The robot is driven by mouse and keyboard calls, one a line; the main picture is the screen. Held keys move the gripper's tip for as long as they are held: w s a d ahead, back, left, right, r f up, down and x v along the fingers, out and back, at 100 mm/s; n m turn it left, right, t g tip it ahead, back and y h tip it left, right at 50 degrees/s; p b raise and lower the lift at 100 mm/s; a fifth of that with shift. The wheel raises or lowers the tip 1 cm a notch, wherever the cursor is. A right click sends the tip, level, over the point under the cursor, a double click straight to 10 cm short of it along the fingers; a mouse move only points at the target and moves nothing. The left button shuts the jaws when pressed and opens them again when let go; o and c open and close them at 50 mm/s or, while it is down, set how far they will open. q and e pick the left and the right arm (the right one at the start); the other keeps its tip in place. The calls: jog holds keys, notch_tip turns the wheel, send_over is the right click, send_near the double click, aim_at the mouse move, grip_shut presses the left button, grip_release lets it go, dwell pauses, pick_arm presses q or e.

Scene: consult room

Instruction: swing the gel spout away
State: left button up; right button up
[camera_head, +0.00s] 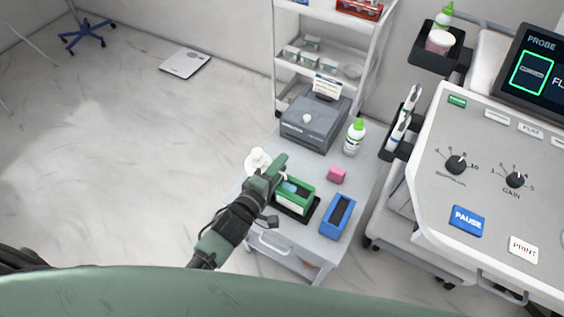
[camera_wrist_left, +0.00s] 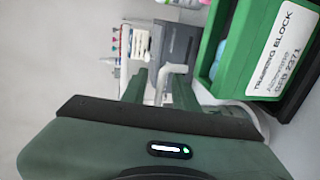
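A white pump bottle (camera_head: 257,162) stands at the left edge of the grey trolley top, beside the green training block (camera_head: 296,197). My left gripper (camera_head: 276,166) is at the bottle's right side, close to the block, and hides part of the pump. In the left wrist view the white bent gel spout (camera_wrist_left: 163,78) shows between my two green fingers (camera_wrist_left: 160,88), which stand apart with gaps at its sides. I cannot tell whether either finger touches it. Part of a white round body (camera_wrist_left: 245,112) shows below the block. My right gripper is not in view.
The labelled green block also fills the upper right of the left wrist view (camera_wrist_left: 238,45).

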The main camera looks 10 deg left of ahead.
pick_arm(q)
jog(key=shift+w+d+f, duration=0.1)
jog(key=shift+w+d, duration=0.1)
jog(key=shift+w, duration=0.4)
grip_shut()
dwell(1.1)
